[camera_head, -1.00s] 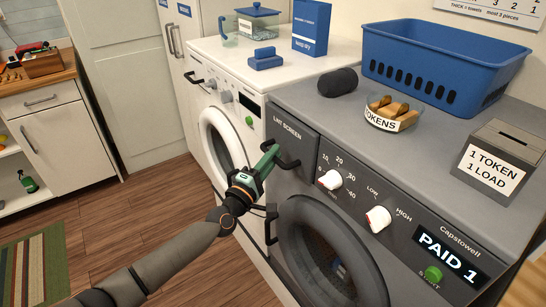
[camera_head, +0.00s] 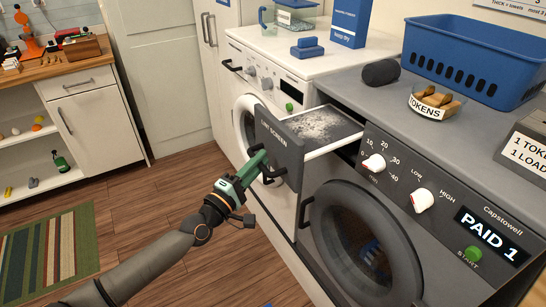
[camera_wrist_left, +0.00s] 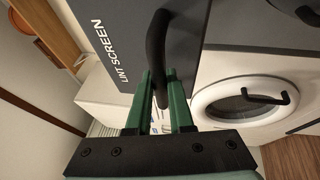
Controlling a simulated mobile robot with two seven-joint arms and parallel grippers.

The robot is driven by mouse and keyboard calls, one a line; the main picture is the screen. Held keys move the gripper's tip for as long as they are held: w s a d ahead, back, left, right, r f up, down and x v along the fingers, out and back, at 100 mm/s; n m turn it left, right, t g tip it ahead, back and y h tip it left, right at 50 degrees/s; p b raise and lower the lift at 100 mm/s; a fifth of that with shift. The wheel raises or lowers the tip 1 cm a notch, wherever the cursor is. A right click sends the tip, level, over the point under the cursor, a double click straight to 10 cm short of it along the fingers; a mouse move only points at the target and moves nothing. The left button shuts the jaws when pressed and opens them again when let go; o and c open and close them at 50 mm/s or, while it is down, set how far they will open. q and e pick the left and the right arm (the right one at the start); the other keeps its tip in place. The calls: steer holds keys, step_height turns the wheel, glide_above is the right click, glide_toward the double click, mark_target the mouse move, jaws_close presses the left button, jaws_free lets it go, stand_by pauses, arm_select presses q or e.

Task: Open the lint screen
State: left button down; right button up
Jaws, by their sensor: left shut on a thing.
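The lint screen drawer (camera_head: 279,138) is pulled well out of the front of the grey dryer (camera_head: 352,92). Grey lint (camera_head: 318,124) lies on the screen inside it. My left gripper (camera_head: 262,164) is shut on the black bar handle of the drawer front. In the left wrist view the green fingers (camera_wrist_left: 165,100) stand on both sides of the black handle (camera_wrist_left: 157,50), next to the words LINT SCREEN. My right gripper is in neither view.
The dryer's round door (camera_head: 360,240) is closed below the drawer. A white washer (camera_head: 262,70) stands to the left. A blue basket (camera_head: 480,60), a token bowl (camera_head: 436,103) and a dark rolled cloth (camera_head: 381,72) sit on top.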

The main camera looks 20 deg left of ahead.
arm_select(q)
steer(key=shift+s+a+f, duration=0.1)
steer(key=shift+s+a, duration=0.5)
steer(key=shift+s, duration=0.15)
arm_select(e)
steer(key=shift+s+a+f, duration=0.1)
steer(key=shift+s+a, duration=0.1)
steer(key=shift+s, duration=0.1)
arm_select(q)
steer(key=c, duration=1.2)
jaws_free()
steer(key=o, duration=0.3)
steer(key=shift+s+a, duration=0.15)
steer(key=shift+s, duration=0.05)
steer(key=shift+o, duration=0.5)
steer(key=shift+w, duration=0.1)
steer(key=b+v, duration=0.2)
steer(key=v, duration=1)
steer(key=shift+s, duration=0.25)
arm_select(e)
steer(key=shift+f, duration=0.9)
